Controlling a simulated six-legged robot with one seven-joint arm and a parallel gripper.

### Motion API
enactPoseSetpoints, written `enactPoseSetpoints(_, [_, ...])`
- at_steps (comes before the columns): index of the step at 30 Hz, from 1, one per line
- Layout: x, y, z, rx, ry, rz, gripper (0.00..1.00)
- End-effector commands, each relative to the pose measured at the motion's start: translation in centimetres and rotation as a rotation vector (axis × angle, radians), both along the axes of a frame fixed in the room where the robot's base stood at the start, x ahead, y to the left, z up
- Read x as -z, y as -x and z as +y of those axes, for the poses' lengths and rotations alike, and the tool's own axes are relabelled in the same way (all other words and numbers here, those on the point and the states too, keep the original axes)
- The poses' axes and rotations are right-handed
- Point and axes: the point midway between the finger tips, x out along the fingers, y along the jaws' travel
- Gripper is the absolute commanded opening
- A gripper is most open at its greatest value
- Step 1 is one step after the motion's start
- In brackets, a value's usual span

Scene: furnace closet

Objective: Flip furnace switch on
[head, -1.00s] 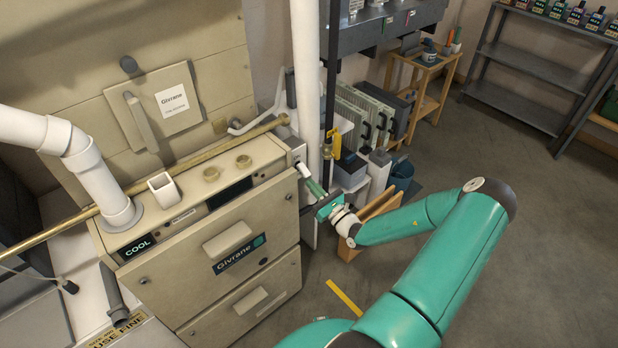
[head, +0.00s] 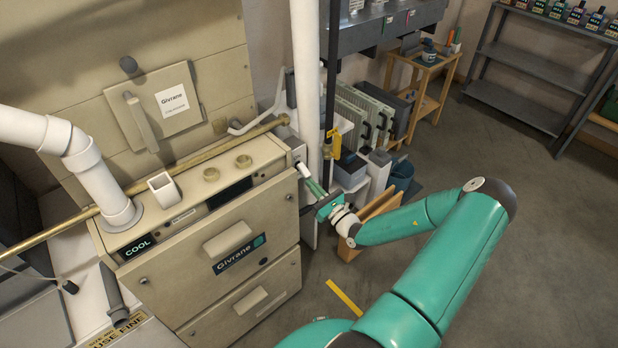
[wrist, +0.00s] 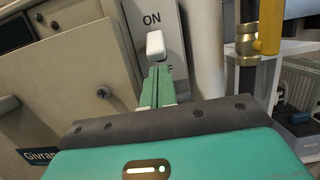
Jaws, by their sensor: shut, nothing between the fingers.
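The furnace switch is a white toggle (wrist: 155,44) on a grey plate (wrist: 170,18) on the furnace's side. In the head view, the toggle (head: 304,170) sticks out at the right end of the furnace (head: 200,250). My gripper (wrist: 158,72) is shut and empty, with its green fingertips right below the toggle; I cannot tell whether they touch it. My gripper also shows in the head view (head: 311,184).
A white vertical pipe (head: 304,80) and a yellow-handled valve (head: 334,142) stand just right of the switch. A brass pipe (head: 230,137) runs along the furnace top. A wooden piece (head: 374,220) stands behind my wrist. The floor at the right (head: 540,220) is clear.

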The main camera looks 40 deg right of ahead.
Motion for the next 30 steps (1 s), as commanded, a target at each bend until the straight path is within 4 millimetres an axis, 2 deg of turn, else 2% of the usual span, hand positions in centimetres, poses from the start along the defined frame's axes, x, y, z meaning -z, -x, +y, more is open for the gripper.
enactPoseSetpoints(12, [-1.4, -0.1, 0.0, 0.0, 0.001, -0.004, 0.0])
enactPoseSetpoints(25, [-0.2, -0.2, 0.0, -0.001, 0.001, -0.006, 0.0])
enactPoseSetpoints(30, [-0.1, 1.0, -0.1, 0.0, 0.002, -0.002, 0.0])
